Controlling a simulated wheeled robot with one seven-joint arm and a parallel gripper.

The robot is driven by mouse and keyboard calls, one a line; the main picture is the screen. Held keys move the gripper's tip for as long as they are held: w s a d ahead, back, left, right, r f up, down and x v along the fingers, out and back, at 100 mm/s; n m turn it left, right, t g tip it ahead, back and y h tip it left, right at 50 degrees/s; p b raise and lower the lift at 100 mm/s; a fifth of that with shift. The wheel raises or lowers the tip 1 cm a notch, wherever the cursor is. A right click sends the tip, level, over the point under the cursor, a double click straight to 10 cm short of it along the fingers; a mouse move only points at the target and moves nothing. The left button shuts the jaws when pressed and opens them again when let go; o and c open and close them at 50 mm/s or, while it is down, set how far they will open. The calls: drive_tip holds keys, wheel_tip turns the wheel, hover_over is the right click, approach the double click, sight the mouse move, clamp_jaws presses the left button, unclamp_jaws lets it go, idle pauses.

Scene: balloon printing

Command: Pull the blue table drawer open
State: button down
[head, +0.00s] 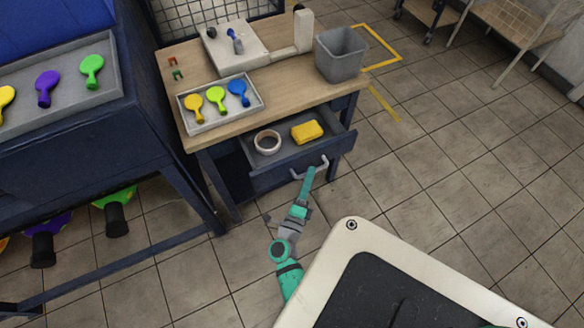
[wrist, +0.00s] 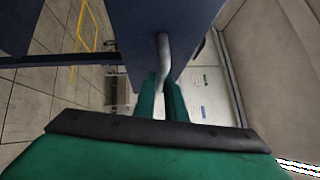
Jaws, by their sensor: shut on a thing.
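The blue table drawer (head: 303,159) stands pulled out from under the wooden table top (head: 300,92). Inside it lie a roll of tape (head: 267,142) and a yellow block, perhaps a sponge (head: 307,131). A grey bar handle (head: 322,167) is on the drawer front. My gripper (head: 309,174) is at the handle, its teal fingers closed on it. In the wrist view, the green fingers of my gripper (wrist: 168,100) close around the handle (wrist: 163,58), with the dark blue drawer front (wrist: 145,30) beyond. The exact finger contact is partly hidden.
A dark blue bench (head: 85,160) stands at the left. Tiled floor (head: 420,190) lies open to the right of the table.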

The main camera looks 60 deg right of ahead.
drive_tip(key=shift+s+a, duration=0.25)
drive_tip(key=shift+s, duration=0.1)
drive_tip(key=c, duration=1.8)
unclamp_jaws()
drive_tip(key=v, duration=1)
drive_tip(key=shift+a, duration=0.4)
